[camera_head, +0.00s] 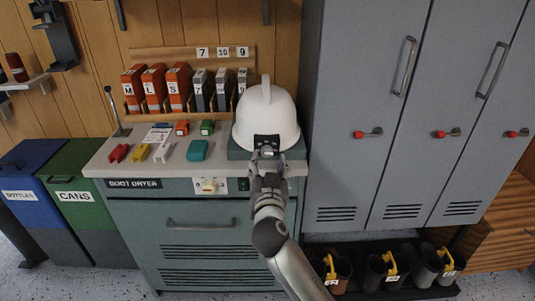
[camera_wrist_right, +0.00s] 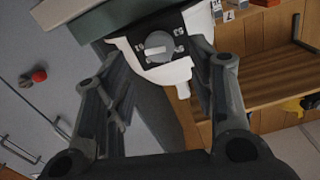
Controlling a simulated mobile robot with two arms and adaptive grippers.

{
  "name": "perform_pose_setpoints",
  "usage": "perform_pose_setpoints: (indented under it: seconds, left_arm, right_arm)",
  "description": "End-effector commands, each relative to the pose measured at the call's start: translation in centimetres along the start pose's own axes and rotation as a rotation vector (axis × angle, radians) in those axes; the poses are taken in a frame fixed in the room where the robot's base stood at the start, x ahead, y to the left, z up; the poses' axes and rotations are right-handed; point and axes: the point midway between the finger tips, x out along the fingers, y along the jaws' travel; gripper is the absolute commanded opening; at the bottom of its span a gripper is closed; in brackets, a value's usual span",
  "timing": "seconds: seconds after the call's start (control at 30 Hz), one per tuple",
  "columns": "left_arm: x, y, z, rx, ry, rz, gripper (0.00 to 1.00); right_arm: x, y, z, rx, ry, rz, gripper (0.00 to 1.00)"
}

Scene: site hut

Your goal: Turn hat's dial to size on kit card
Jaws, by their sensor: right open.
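The white hard hat (camera_head: 266,112) sits on a dark green block at the right end of the boot dryer's top. Its dark dial plate (camera_head: 267,141) faces me; in the right wrist view it carries a round grey dial (camera_wrist_right: 160,45) with a pale pointer bar. The dial's size marks are too small to read. My right gripper (camera_head: 268,165) is open and empty just in front of the dial; its fingers (camera_wrist_right: 160,75) stand apart on either side, and I see no contact. A flat card (camera_head: 157,134) lies on the counter, perhaps the kit card; its writing is unreadable. My left gripper is not in view.
The grey counter (camera_head: 104,164) holds red, yellow, white and teal items left of the hat. Behind stand orange and grey binders (camera_head: 178,88), with number labels above. Grey lockers (camera_head: 350,110) rise close on the right. Blue and green bins (camera_head: 80,190) stand left.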

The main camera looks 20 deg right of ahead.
Motion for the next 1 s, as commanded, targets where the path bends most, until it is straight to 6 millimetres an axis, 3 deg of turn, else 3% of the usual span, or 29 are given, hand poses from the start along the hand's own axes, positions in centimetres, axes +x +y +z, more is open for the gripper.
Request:
perform_pose_setpoints:
  seconds: [0.1,0.3,0.73,1.0]
  left_arm:
    - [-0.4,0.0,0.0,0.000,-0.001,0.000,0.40]
    - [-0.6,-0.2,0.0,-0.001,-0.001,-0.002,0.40]
    - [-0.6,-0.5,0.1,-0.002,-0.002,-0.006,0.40]
    - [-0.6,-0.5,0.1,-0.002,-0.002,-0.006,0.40]
  right_arm:
    - [1.9,0.0,-0.1,-0.002,0.001,0.000,0.51]
    - [3.9,0.0,0.0,-0.001,0.000,-0.001,0.51]
    - [4.7,0.0,0.1,0.000,-0.002,-0.001,0.51]
    - [4.6,0.0,0.1,0.000,-0.002,-0.001,0.18]
